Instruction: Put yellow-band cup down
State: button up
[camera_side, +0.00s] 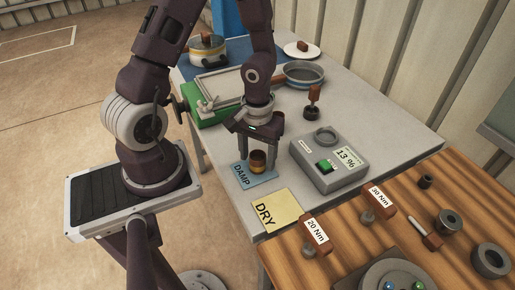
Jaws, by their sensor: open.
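The yellow-band cup (257,162) is a small brown cup with a yellow band. It stands upright on the blue mat marked DAMP (240,178), near that mat's right end. My gripper (258,148) points down at the cup, with its fingers open and apart on either side of the cup's upper part. I cannot tell whether a finger touches the cup. The yellow mat marked DRY (275,212) lies in front of the blue mat and is empty.
A grey meter reading 13 % (330,163) stands to the right of the cup. Behind are a green-based press (207,108), a pan (303,74) and a pot (207,48). A wooden bench (345,262) with tools adjoins at the front right.

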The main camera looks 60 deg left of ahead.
notch_tip(320, 180, up, 12)
jog(key=s+d+r+m+t, duration=0.2)
jog(key=s+d+r+m, duration=0.1)
jog(key=r, duration=0.3)
jog(key=s+d+r+m+t, duration=0.3)
jog(key=s+r+m, duration=0.1)
jog(key=s+r, duration=0.2)
jog(key=shift+r+t, duration=0.3)
jog(key=shift+r, duration=0.5)
jog(key=shift+w+d, duration=0.1)
